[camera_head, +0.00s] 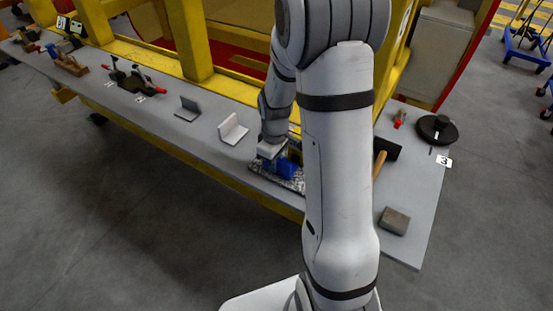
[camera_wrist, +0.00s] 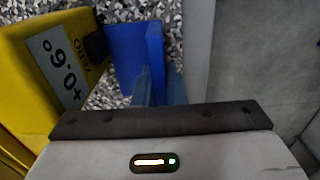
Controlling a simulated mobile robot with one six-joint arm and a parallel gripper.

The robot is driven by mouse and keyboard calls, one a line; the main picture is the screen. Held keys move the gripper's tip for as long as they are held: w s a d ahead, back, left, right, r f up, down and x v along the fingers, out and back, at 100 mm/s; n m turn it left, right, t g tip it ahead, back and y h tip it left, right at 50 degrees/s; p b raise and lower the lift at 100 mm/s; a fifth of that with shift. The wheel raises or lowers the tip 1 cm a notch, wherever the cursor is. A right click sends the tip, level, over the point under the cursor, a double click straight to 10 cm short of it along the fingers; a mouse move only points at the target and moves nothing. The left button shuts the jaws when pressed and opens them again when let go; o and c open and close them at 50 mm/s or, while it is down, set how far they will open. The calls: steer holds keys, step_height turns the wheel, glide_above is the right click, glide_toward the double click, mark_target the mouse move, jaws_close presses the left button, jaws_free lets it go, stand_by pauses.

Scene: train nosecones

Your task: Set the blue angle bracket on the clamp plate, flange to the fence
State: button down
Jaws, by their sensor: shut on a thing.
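The blue angle bracket (camera_head: 287,168) is at the speckled black-and-white slab on the bench, partly hidden by my arm. In the wrist view the blue bracket (camera_wrist: 135,50) stands against the speckled surface. My gripper (camera_wrist: 158,88) is shut on its upright blue wall.
A white bracket (camera_head: 232,130) and a dark grey bracket (camera_head: 187,108) stand to the left. A mallet (camera_head: 380,160) and grey block (camera_head: 394,220) lie right.

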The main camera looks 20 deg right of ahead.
steer(key=shift+f, duration=0.2)
steer(key=c, duration=1.5)
jaws_free()
steer(key=shift+r, duration=0.1)
step_height(320, 180, up, 12)
steer(key=b, duration=0.1)
steer(key=s+a+r+m+t, duration=0.1)
steer(key=s+a+r+m, duration=0.1)
steer(key=s, duration=0.6)
steer(key=s+a+r+m+t, duration=0.2)
steer(key=s+a+r+m, duration=0.1)
steer(key=s, duration=0.6)
steer(key=r+m, duration=0.1)
steer(key=m, duration=0.1)
steer(key=shift+s+r+m, duration=0.2)
steer(key=shift+r+m, duration=0.1)
steer(key=shift+r, duration=0.05)
